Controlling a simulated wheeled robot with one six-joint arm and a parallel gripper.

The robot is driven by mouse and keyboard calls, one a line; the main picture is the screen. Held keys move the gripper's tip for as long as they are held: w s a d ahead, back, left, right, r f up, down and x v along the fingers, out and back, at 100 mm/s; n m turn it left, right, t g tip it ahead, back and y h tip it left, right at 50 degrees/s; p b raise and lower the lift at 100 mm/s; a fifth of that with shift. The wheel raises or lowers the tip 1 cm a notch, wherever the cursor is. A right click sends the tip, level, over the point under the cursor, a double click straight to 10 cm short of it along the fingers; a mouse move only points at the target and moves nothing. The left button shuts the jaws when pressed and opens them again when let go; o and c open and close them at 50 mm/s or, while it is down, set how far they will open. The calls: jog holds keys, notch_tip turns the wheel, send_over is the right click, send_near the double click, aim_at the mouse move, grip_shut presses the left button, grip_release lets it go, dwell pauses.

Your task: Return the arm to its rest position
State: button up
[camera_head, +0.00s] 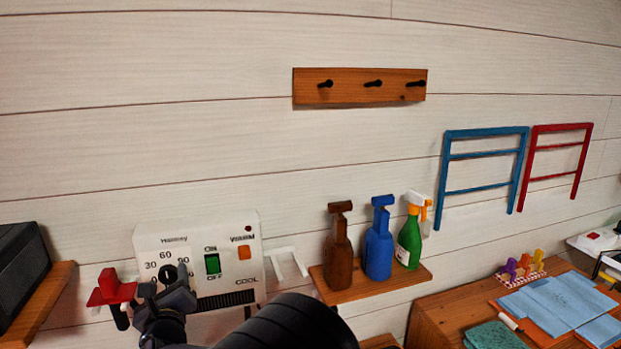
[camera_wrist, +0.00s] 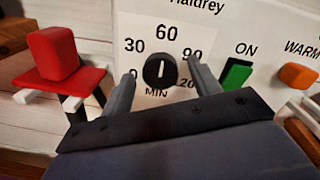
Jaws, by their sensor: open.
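My gripper (camera_head: 171,291) is in front of the white wall heater panel (camera_head: 222,228) in the head view. In the wrist view my gripper (camera_wrist: 161,90) is open, with its two fingers on either side of the black timer knob (camera_wrist: 160,70). I cannot tell whether the fingers touch the knob. The knob also shows in the head view (camera_head: 168,271). The panel carries a green ON/OFF switch (camera_head: 212,264) and an orange WARM/COOL button (camera_head: 244,252). My dark arm covers the lower part of the panel in the head view.
A red object (camera_head: 111,288) sits just left of the panel. A small wooden shelf (camera_head: 385,285) with brown, blue and green spray bottles is to the right. A black box (camera_head: 20,270) stands at far left. A wooden desk (camera_head: 440,310) is at lower right. The wall above the panel is clear.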

jog(key=shift+n+p, duration=0.6)
jog(key=shift+p, duration=0.15)
jog(key=shift+d, duration=0.15)
